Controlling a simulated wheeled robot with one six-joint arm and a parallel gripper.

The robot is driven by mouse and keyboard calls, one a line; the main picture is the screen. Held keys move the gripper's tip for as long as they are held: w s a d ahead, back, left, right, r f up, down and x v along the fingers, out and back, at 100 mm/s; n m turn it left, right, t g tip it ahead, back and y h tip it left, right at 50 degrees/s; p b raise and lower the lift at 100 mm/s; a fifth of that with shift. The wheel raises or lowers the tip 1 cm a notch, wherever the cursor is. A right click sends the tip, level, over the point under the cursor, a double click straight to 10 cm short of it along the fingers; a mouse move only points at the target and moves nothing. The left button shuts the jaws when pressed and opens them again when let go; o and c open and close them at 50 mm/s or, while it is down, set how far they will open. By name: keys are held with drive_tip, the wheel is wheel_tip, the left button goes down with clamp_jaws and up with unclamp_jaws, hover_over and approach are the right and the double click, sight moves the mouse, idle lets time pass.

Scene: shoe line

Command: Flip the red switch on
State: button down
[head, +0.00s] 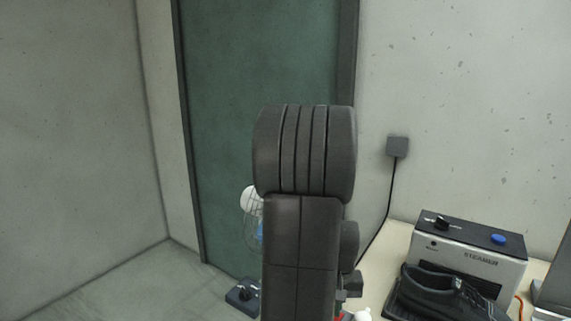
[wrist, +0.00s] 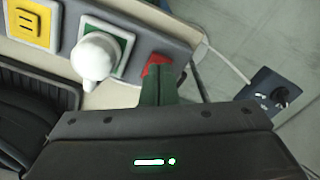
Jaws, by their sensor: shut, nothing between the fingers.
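The red switch (wrist: 155,59) shows in the wrist view at the right end of a grey panel (wrist: 189,42), right of a white knob. My gripper (wrist: 163,72) is shut and empty, with its fingertips right at the red switch. The fingers cover part of the switch, so I cannot tell whether they touch it or which way it is set. In the head view my arm hides most of this spot. Only a bit of red shows at the bottom edge, beside the white knob (head: 362,315).
The panel also carries the white knob on a green plate (wrist: 97,58) and a yellow switch (wrist: 29,22). A steamer box (head: 470,250) and a dark shoe (head: 445,292) stand on the table at right. A dark box with a knob (wrist: 268,93) lies lower, over the floor.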

drive_tip(key=shift+f+b, duration=0.65)
drive_tip(key=shift+f, duration=0.25)
drive_tip(key=shift+r, duration=0.1)
idle(0.3)
drive_tip(key=shift+r+p, duration=2.8)
drive_tip(key=shift+r, duration=0.65)
drive_tip(key=shift+f, duration=0.15)
wheel_tip(320, 180, down, 7)
drive_tip(key=b, duration=0.5)
drive_tip(key=shift+b, duration=0.4)
drive_tip(key=shift+r, duration=0.3)
